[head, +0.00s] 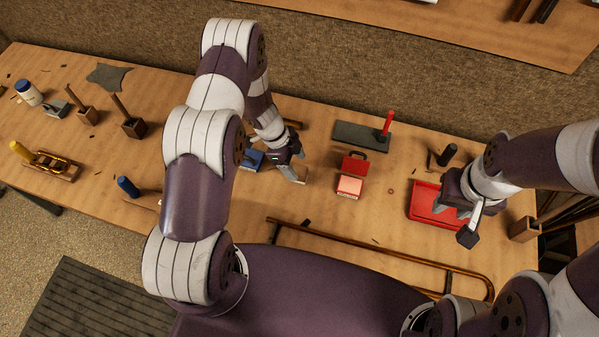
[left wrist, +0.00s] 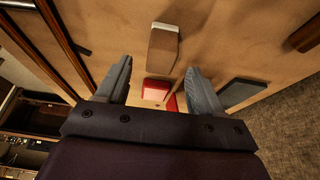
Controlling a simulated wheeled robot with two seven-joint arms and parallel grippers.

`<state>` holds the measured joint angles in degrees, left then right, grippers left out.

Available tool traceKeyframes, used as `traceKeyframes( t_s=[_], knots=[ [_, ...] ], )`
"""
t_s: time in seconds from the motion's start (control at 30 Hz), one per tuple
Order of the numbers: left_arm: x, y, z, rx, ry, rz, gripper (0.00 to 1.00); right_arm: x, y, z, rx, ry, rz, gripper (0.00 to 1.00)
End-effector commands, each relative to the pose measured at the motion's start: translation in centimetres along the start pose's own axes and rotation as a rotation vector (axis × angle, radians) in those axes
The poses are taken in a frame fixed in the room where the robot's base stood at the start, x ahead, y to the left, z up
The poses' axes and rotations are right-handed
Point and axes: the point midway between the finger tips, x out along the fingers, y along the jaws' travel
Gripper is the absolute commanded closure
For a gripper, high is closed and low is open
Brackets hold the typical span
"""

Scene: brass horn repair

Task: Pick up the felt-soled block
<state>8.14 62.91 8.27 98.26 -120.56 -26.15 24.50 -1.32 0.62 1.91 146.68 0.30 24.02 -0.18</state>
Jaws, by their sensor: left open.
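A small block (left wrist: 163,48) with a brown body and a paler end lies on the bench in the left wrist view. It looks like the felt-soled block, though the sole is hard to make out. In the head view a tan piece of it (head: 301,175) shows beside my left gripper (head: 290,173), which partly hides it. My left gripper is open and empty; in the left wrist view its fingers (left wrist: 160,83) are spread, with the block beyond the tips. My right gripper (head: 470,222) is over the red tray (head: 423,201) at the right; its jaw opening is unclear.
A red box (head: 349,186) stands right of my left gripper, with a dark plate (head: 358,135) behind it. A blue item (head: 251,160) lies just left of the gripper. A long brass tube (head: 380,252) runs along the near edge.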

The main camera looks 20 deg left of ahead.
Motion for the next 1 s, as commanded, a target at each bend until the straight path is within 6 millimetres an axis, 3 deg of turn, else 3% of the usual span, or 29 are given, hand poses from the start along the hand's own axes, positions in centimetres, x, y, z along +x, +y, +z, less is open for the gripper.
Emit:
traceKeyframes(
  t_s=[0.3, 0.57, 0.77, 1.0],
  knots=[
    [4.9, 0.0, 0.1, 0.001, -0.001, 0.0, 0.33, -1.6, 0.0, -0.2, 0.0, 0.0, 0.0, 0.61],
    [5.7, -0.1, 0.2, 0.0, -0.001, -0.002, 0.33, -1.6, 0.0, -0.2, 0.0, 0.0, 0.0, 0.61],
    [5.6, -0.1, 0.2, 0.0, -0.001, -0.002, 0.88, -1.6, 0.0, -0.2, 0.0, 0.0, 0.0, 0.61],
    [5.6, -0.1, 0.2, 0.0, -0.001, -0.002, 0.89, -1.6, 0.0, -0.2, 0.0, 0.0, 0.0, 0.61]
  ],
)
